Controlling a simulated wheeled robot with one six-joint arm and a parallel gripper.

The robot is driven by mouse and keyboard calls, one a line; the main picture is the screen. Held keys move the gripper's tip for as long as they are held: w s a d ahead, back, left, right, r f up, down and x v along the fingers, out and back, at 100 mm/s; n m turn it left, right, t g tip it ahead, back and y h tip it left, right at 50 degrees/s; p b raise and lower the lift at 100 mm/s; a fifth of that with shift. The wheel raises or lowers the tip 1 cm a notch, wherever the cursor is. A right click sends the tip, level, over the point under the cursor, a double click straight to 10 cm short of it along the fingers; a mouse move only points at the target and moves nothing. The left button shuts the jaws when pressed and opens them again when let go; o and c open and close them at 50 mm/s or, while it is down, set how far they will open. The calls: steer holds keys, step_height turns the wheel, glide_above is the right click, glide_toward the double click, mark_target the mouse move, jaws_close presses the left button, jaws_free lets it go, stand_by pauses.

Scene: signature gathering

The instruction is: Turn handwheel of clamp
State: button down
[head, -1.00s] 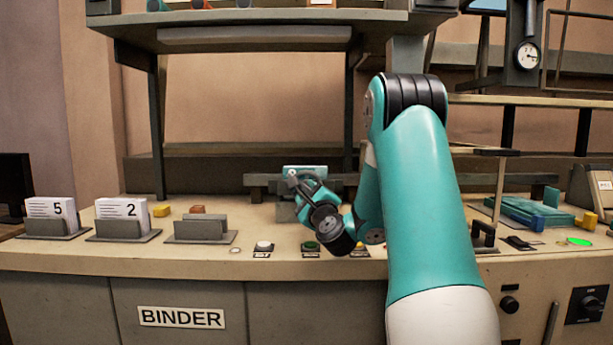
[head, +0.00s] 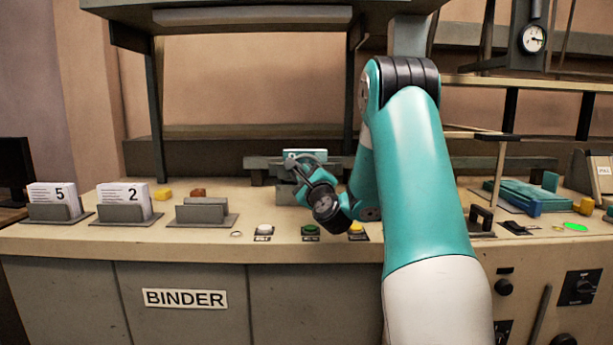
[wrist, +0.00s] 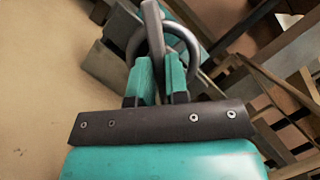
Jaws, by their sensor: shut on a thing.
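My gripper (head: 309,178) is at the clamp (head: 287,194) on the bench, a small teal-topped grey device in the middle of the head view. In the wrist view its two teal fingers (wrist: 158,82) are shut on the handwheel (wrist: 192,42), a grey metal ring with a flat grey bar. Part of the bar lies between the fingers. The ring curves around beyond the fingertips. In the head view the handwheel is small and partly covered by my gripper, so its exact angle is hard to tell.
White, green and yellow buttons (head: 311,230) sit on the bench's front edge below my gripper. Card holders (head: 123,212) stand at left. A dark rail (head: 262,163) runs behind the clamp, with a shelf above. A teal device (head: 520,196) lies at right.

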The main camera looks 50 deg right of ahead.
steer(key=shift+n, duration=0.4)
steer(key=n+g+y+p, duration=0.1)
steer(key=n+p, duration=0.1)
steer(key=n, duration=0.1)
steer(key=n+g+y+p, duration=0.1)
steer(key=n+p, duration=0.1)
steer(key=n, duration=0.2)
steer(key=n+g+y+p, duration=0.1)
steer(key=n, duration=0.3)
steer(key=shift+r+g+p, duration=0.15)
steer(key=shift+g+p, duration=0.15)
steer(key=shift+p, duration=0.1)
steer(key=shift+n+g+p, duration=0.35)
steer(key=shift+n+g, duration=0.35)
steer(key=shift+n, duration=0.6)
steer(key=c, duration=1.1)
jaws_free()
steer(key=shift+s, duration=0.1)
